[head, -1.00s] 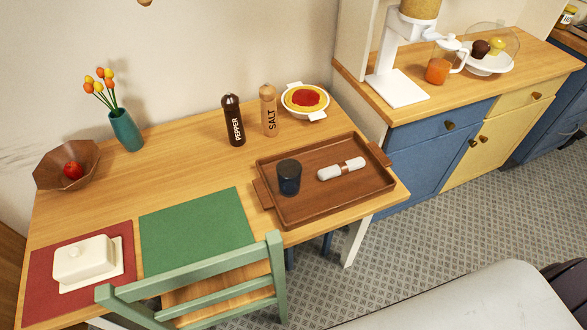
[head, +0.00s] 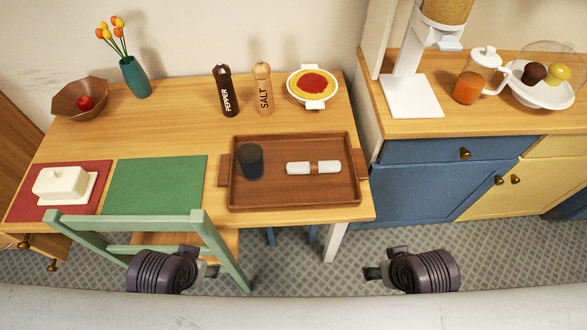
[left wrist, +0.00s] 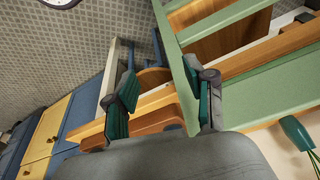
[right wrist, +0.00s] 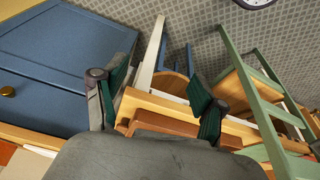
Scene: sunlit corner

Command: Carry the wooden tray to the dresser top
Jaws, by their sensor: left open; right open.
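The brown wooden tray (head: 290,202) lies flat at the right end of the wooden table, a handle at each short side. It holds a dark blue cup (head: 250,162) and a white roll with a brown band (head: 313,168). My left gripper (head: 212,271) and right gripper (head: 370,272) are in front of the table, apart from the tray. Both are open and empty in the left wrist view (left wrist: 166,92) and right wrist view (right wrist: 158,95). A cabinet with a wooden top (head: 500,126) stands right of the table; I cannot tell whether it is the dresser.
A green chair (head: 130,222) stands at the table's front, near my left gripper. Pepper (head: 225,92) and salt (head: 263,90) mills and a pie dish (head: 313,86) stand behind the tray. A dispenser (head: 411,92), jug (head: 470,87) and plate (head: 541,95) occupy the cabinet top.

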